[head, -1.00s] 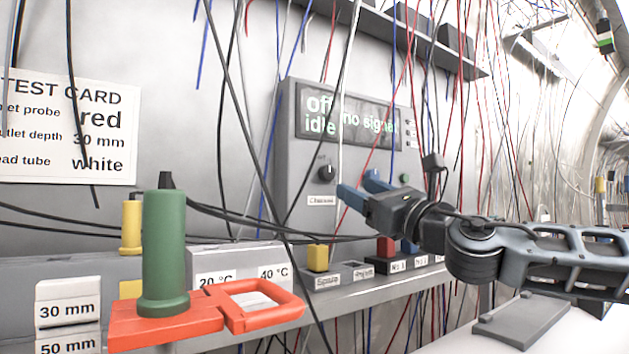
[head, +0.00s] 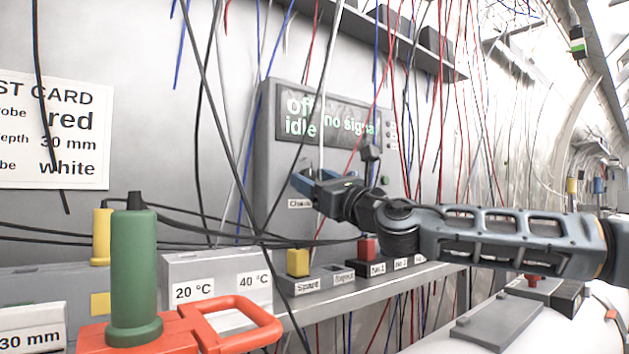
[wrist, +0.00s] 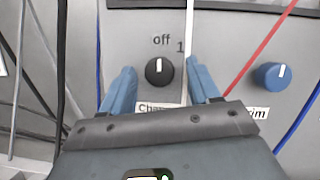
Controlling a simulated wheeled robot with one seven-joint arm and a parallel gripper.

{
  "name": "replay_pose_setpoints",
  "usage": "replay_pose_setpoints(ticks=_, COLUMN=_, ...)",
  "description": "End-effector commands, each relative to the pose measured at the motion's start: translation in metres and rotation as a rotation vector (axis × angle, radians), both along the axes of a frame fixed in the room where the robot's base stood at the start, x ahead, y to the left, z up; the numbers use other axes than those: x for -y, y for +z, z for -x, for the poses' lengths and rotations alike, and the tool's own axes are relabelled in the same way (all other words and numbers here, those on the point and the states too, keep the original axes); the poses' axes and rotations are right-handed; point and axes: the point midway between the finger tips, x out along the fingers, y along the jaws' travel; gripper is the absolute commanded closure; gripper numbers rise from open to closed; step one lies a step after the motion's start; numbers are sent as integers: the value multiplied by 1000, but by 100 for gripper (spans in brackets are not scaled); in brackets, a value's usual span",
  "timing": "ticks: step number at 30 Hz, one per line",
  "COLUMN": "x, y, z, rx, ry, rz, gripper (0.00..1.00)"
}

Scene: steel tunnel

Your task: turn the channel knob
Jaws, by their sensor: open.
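The channel knob (wrist: 159,71) is a round black dial on the grey panel (head: 268,150). Its white mark points up, towards "off"; a "1" is printed to its upper right. The label below it is partly covered. My gripper (wrist: 160,82) is open, with one blue finger on each side of the knob in the wrist view. I cannot tell whether the fingers touch it. In the head view my gripper (head: 314,180) is in front of the panel and hides the knob. The panel's screen (head: 330,118) reads "off", "no signal" and "idle".
A blue knob (wrist: 271,75) is to the right on the panel. A white cable (wrist: 189,28) hangs beside the right finger, and a red cable (wrist: 262,45) is farther right. A shelf (head: 360,291) with a yellow block (head: 298,262) and labelled slots runs below.

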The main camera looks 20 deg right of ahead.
Motion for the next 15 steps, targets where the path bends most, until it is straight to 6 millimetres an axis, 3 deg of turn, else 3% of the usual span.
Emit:
replay_pose_setpoints(ticks=2, x=0, y=0, z=0, rx=0, ry=0, rz=0, gripper=42)
replay_pose_setpoints(ticks=15, x=0, y=0, z=0, rx=0, ry=0, rz=0, gripper=84)
